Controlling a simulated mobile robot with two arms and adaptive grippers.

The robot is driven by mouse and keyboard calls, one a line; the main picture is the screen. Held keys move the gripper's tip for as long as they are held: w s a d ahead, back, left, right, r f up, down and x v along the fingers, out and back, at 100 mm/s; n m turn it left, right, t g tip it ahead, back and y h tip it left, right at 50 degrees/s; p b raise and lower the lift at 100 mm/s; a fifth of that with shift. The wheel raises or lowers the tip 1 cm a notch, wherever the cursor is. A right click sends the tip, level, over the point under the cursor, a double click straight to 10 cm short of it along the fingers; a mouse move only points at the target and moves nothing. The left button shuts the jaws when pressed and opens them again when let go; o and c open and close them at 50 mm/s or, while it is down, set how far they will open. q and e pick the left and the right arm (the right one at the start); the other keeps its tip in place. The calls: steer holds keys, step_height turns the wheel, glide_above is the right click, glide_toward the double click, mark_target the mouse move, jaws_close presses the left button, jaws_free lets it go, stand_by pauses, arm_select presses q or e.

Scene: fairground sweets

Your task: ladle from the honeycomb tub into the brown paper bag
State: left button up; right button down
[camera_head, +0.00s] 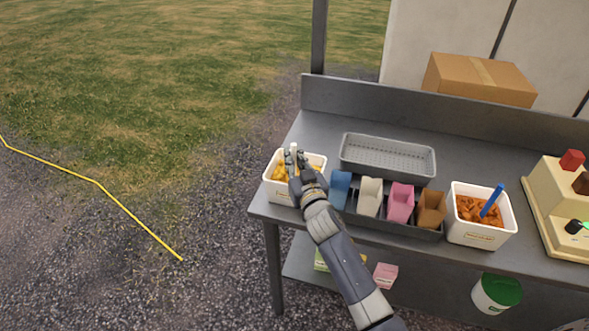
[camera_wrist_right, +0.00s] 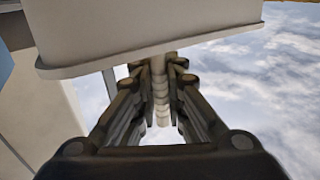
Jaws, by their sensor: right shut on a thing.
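A white tub (camera_head: 281,192) with golden-yellow chunks (camera_head: 279,173) stands at the left end of the counter; I take it for the honeycomb tub. My right gripper (camera_head: 293,165) is over this tub, shut on a pale upright handle (camera_head: 294,149), likely the ladle's. The handle's lower part and any bowl are hidden by the hand. In the wrist view the gripper (camera_wrist_right: 160,85) closes on a pale ribbed shaft, close to a white container (camera_wrist_right: 150,30). The brown paper bag (camera_head: 431,208) stands open and upright at the right end of the bag row. My left gripper is out of view.
Blue (camera_head: 340,189), cream (camera_head: 370,197) and pink (camera_head: 400,203) bags stand left of the brown bag. Behind them lies an empty grey tray (camera_head: 388,157). Right of them is a tub (camera_head: 481,234) of orange-brown pieces with a blue handle (camera_head: 492,200).

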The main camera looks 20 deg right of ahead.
step_height(320, 180, up, 9)
steer(key=shift+r, duration=0.1)
step_height(320, 180, up, 6)
steer(key=p, duration=0.4)
steer(key=shift+p, duration=0.35)
